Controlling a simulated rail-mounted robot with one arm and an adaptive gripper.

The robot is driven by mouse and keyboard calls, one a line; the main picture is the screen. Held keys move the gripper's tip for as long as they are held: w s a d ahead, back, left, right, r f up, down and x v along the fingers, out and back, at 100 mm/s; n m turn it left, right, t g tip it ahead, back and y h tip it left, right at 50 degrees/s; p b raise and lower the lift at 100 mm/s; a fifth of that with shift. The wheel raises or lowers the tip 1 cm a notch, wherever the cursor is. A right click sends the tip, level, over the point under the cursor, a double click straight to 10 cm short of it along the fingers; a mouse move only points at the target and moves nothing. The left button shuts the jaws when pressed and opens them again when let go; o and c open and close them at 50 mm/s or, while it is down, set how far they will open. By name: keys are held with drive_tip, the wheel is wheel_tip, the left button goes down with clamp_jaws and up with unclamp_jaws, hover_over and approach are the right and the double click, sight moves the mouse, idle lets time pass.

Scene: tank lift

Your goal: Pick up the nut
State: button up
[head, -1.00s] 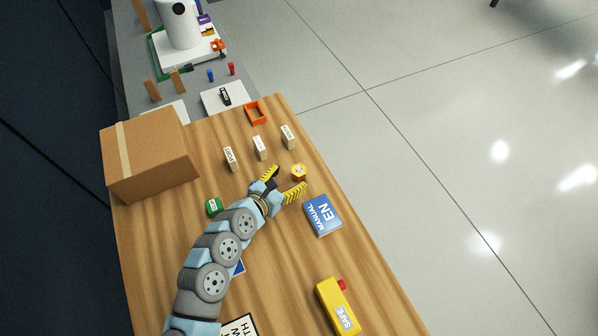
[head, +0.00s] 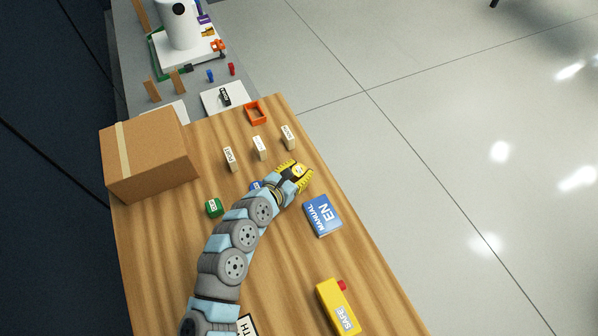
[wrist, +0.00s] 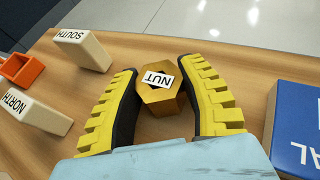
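The nut (wrist: 160,94) is a small gold hexagonal piece with a white label reading NUT. In the wrist view it stands on the wooden table between the two yellow toothed fingers of my gripper (wrist: 164,104). In the head view my gripper (head: 297,173) surrounds the nut (head: 299,170) near the table's right edge.
The blue manual (head: 322,215) lies close to my gripper. Labelled blocks NORTH (wrist: 34,110) and SOUTH (wrist: 83,49), and an orange open frame (head: 255,112), are beyond. A cardboard box (head: 150,155), green block (head: 214,208) and yellow SAFE case (head: 338,307) are also on the table.

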sight(299, 170)
clamp_jaws()
drive_tip(key=shift+r, duration=0.5)
wheel_tip(299, 170, up, 2)
drive_tip(key=shift+s+r+p, duration=0.1)
drive_tip(key=shift+r+p, duration=0.15)
drive_tip(key=shift+p, duration=0.2)
drive_tip(key=s+r+p, duration=0.4)
drive_tip(key=s+r, duration=0.5)
drive_tip(key=s, duration=0.4)
drive_tip(key=shift+s+r+p, duration=0.2)
drive_tip(key=shift+s+p, duration=0.2)
